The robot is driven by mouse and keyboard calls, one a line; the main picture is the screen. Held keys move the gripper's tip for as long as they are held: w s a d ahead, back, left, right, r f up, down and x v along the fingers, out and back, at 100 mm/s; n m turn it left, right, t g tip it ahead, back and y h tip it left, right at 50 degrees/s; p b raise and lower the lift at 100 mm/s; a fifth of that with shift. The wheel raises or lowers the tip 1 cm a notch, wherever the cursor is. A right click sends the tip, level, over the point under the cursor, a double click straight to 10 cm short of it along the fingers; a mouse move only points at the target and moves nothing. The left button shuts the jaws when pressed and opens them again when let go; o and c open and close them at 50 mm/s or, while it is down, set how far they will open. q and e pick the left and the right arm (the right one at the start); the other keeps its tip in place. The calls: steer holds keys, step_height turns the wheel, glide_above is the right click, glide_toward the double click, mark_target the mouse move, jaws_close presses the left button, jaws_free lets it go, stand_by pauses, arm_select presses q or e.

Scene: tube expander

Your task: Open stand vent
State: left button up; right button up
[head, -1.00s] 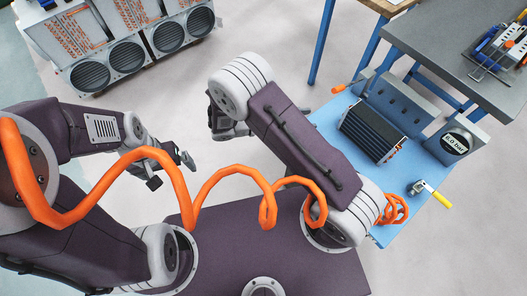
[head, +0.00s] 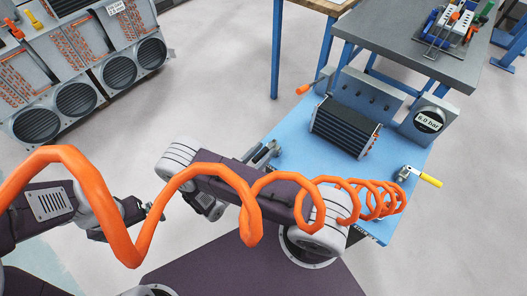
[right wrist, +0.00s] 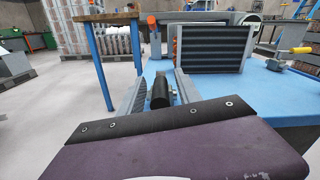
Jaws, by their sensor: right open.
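The blue test stand (head: 285,140) holds a dark finned core (head: 345,126) between grey end blocks. A gauge (head: 429,121) on the right block reads about 6.0 bar. A valve with a yellow handle (head: 428,180) is at the stand's right front. An orange handle (head: 304,89) sticks out at the back left. I cannot tell which is the vent.
A coiled orange hose (head: 250,195) runs across the front of the head view, passing over my arms. A grey table (head: 400,52) with tools stands behind the stand. A cabinet with round fans (head: 75,98) is at far left. The floor between is clear.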

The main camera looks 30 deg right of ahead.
steer(key=shift+w+d, duration=0.1)
steer(key=shift+d, duration=0.2)
jaws_close()
stand_by(1.3)
